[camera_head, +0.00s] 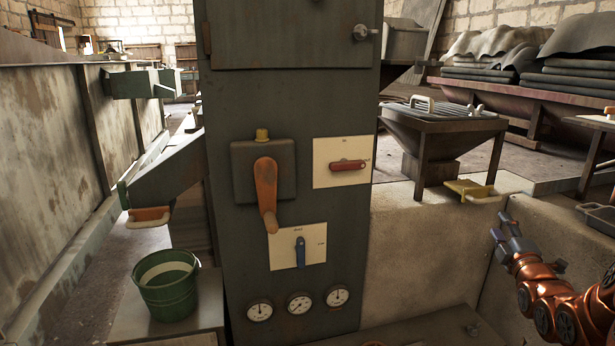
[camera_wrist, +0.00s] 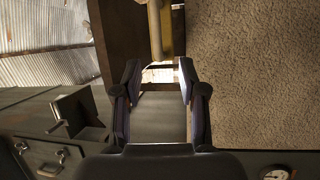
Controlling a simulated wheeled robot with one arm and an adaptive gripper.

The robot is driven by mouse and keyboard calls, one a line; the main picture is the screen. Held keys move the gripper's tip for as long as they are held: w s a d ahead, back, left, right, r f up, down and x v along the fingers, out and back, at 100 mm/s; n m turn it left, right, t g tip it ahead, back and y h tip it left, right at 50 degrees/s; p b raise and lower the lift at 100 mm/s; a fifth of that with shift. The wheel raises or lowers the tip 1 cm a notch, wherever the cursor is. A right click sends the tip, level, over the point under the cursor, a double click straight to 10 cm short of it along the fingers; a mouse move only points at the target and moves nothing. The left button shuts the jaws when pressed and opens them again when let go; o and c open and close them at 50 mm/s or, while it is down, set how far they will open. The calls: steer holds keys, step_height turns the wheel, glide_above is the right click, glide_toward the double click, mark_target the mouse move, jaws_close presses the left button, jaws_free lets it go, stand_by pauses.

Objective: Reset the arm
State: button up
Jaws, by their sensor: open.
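My copper-coloured arm reaches in from the right edge of the head view. My gripper (camera_head: 503,228) is at its end, well to the right of the control cabinet and apart from it. In the wrist view my gripper (camera_wrist: 160,78) shows two dark fingers spread apart with nothing between them. The cabinet (camera_head: 287,105) bears an orange lever (camera_head: 266,194) hanging down, a red switch handle (camera_head: 348,165) lying level on a pale plate, and a blue switch handle (camera_head: 300,251) standing upright on another plate.
Three round gauges, one being the middle gauge (camera_head: 299,302), sit low on the cabinet. A green bucket (camera_head: 167,292) stands at left. A hopper-like metal stand (camera_head: 440,128) and a yellow-plated handle (camera_head: 474,191) are above and left of my gripper. A pale wall (camera_head: 412,250) lies between cabinet and arm.

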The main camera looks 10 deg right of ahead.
steer(key=s+a+r+m+g+y+p, duration=0.1)
steer(key=s+a+r+m+g+p, duration=0.35)
steer(key=a+p, duration=0.5)
steer(key=s+a+r+m+g+y+p, duration=0.1)
steer(key=s+a+r+m+g+p, duration=0.2)
steer(key=a+r+g+p, duration=0.5)
steer(key=s+a+r+m+g+y+p, duration=0.1)
steer(key=s+a+r+p, duration=0.4)
steer(key=s, duration=0.5)
steer(key=s+a+r+m+g+y+p, duration=0.1)
steer(key=s+a+r+m+g+p, duration=0.2)
steer(key=s+a+p, duration=0.5)
steer(key=s+a+r+m+g+y+p, duration=0.1)
steer(key=s+a+r+g+p, duration=0.3)
steer(key=s, duration=1)
step_height(320, 180, up, 3)
steer(key=a+m+p, duration=0.1)
steer(key=a+p, duration=0.1)
steer(key=p, duration=0.2)
steer(key=shift+a+f, duration=0.2)
steer(key=shift+a, duration=0.2)
steer(key=shift+s, duration=0.1)
